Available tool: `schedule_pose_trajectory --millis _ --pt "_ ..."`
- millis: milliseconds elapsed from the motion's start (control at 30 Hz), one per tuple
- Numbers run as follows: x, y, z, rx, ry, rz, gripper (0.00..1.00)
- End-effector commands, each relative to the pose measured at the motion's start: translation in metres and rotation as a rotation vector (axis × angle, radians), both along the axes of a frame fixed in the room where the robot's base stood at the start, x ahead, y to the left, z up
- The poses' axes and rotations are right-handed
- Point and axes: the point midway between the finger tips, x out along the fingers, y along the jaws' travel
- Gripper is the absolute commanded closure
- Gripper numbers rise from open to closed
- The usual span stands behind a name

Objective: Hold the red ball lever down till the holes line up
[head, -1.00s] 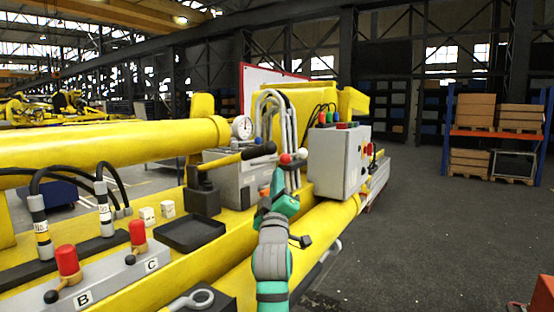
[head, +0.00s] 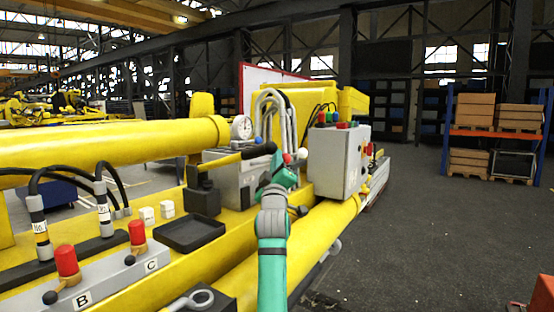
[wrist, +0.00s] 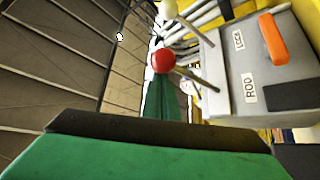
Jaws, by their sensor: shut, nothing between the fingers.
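The red ball (head: 287,158) of the lever shows in the head view just above my gripper (head: 284,174), beside a white ball (head: 302,153). In the wrist view the red ball (wrist: 163,60) sits on a grey rod, at the far end of my green gripper (wrist: 165,98). The white ball (wrist: 168,9) is beyond it. My gripper is shut and holds nothing. I cannot tell whether its tip touches the red ball. A blue ball (head: 258,140) shows above the black handle. The holes cannot be made out.
A grey box (wrist: 245,75) with an orange lever (wrist: 272,38) and labels "LOCK" and "ROD" stands to the right in the wrist view. A grey control box (head: 338,160) stands right of my gripper. A black-gripped yellow handle (head: 258,150) is close left. Open floor lies right.

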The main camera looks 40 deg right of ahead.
Motion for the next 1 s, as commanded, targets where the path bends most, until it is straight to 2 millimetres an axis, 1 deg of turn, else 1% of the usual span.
schedule_pose_trajectory --millis 133,267,367,400,500,600,1000 --pt "0.000 0.000 -0.001 0.002 -0.004 0.001 1.00" --pt "0.000 0.000 -0.008 0.024 -0.048 0.001 1.00" --pt "-0.002 0.000 -0.021 0.049 -0.104 0.001 1.00" --pt "-0.004 -0.002 -0.029 0.055 -0.121 0.000 1.00" --pt "-0.007 -0.004 -0.044 0.051 -0.121 -0.002 1.00" --pt "-0.007 -0.004 -0.054 0.053 -0.122 -0.002 1.00" --pt "-0.009 -0.007 -0.056 0.054 -0.122 -0.006 1.00"
